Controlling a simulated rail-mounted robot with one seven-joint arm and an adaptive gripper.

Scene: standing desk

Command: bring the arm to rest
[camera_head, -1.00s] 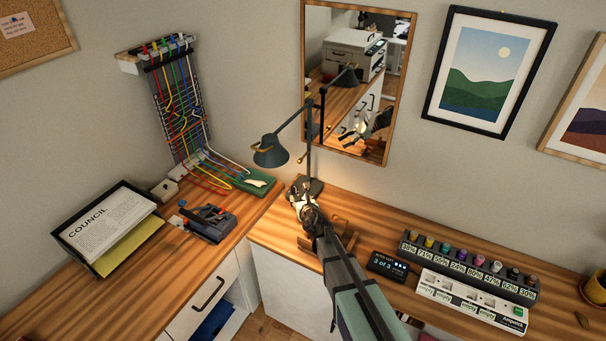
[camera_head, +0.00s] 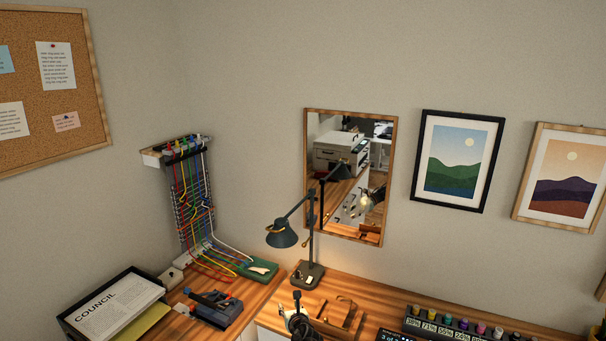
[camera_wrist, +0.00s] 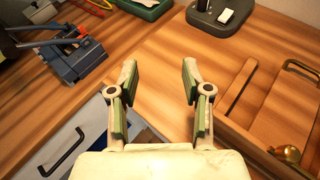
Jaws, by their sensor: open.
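My gripper (camera_wrist: 160,82) is open and empty in the wrist view, its two green-padded fingers spread apart above the corner of the wooden desk (camera_wrist: 165,60). In the head view my gripper (camera_head: 298,318) shows small at the bottom edge, in front of the black desk lamp (camera_head: 282,236). Most of my arm is below the head view's lower edge. No object is between the fingers.
The lamp base (camera_wrist: 222,14) stands ahead of the fingers. A blue-and-black device (camera_wrist: 72,50) is at left, a wooden stand with a brass knob (camera_wrist: 285,152) at right. A drawer handle (camera_wrist: 62,152) shows below left. A mirror (camera_head: 350,175) hangs behind the lamp.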

